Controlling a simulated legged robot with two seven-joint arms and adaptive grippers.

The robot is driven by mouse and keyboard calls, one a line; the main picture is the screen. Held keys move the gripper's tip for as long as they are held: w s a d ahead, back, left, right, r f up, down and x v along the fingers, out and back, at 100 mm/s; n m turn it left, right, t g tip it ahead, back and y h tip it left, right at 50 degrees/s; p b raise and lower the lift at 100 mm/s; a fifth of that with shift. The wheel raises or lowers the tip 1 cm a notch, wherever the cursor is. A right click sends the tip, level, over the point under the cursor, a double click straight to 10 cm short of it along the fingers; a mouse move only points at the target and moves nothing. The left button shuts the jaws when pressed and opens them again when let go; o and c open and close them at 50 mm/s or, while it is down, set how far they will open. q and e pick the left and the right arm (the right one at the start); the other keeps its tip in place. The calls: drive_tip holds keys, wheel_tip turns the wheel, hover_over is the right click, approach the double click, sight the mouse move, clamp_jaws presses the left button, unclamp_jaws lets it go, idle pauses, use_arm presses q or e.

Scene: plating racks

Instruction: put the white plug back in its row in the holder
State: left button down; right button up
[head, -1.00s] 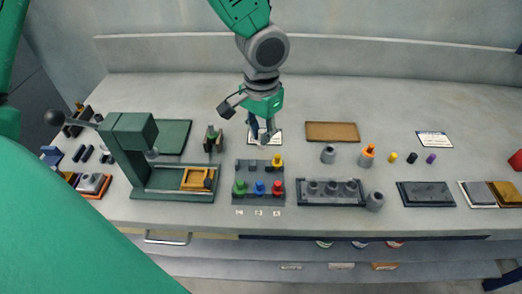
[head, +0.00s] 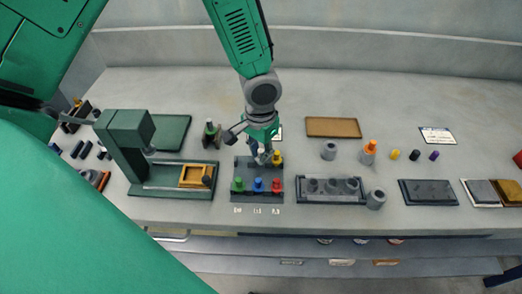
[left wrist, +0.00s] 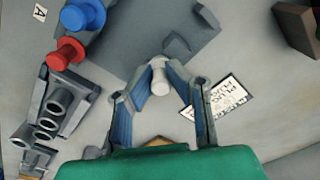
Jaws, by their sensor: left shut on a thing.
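My left gripper (head: 262,157) is shut on the white plug (left wrist: 159,75), which stands out between the two blue-lined fingers in the left wrist view. In the head view the gripper is over the back part of the grey holder (head: 240,168), close beside the yellow plug (head: 277,157), and hides the white plug's lower end. Whether the plug touches the holder cannot be told. Green (head: 238,184), blue (head: 257,184) and red (head: 276,185) plugs stand in the holder's front row. The blue (left wrist: 83,14) and red (left wrist: 67,52) plugs also show in the left wrist view.
A grey rack (head: 300,197) with several round sockets stands just right of the holder. A dark green press (head: 130,145) stands to the left. A printed label (left wrist: 222,108) lies behind the holder. The table behind the gripper is mostly clear.

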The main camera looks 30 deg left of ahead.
sight(259, 150)
use_arm(q)
drive_tip(key=c, duration=1.6)
unclamp_jaws()
drive_tip(key=shift+w, duration=0.1)
drive_tip(key=shift+o, duration=0.2)
drive_tip(key=shift+a, duration=0.25)
use_arm(e)
drive_tip(key=shift+a, duration=0.3)
use_arm(q)
drive_tip(key=shift+r, duration=0.5)
wheel_tip(259, 150, up, 11)
use_arm(e)
drive_tip(key=shift+d, duration=0.1)
use_arm(q)
drive_tip(key=shift+d, duration=0.15)
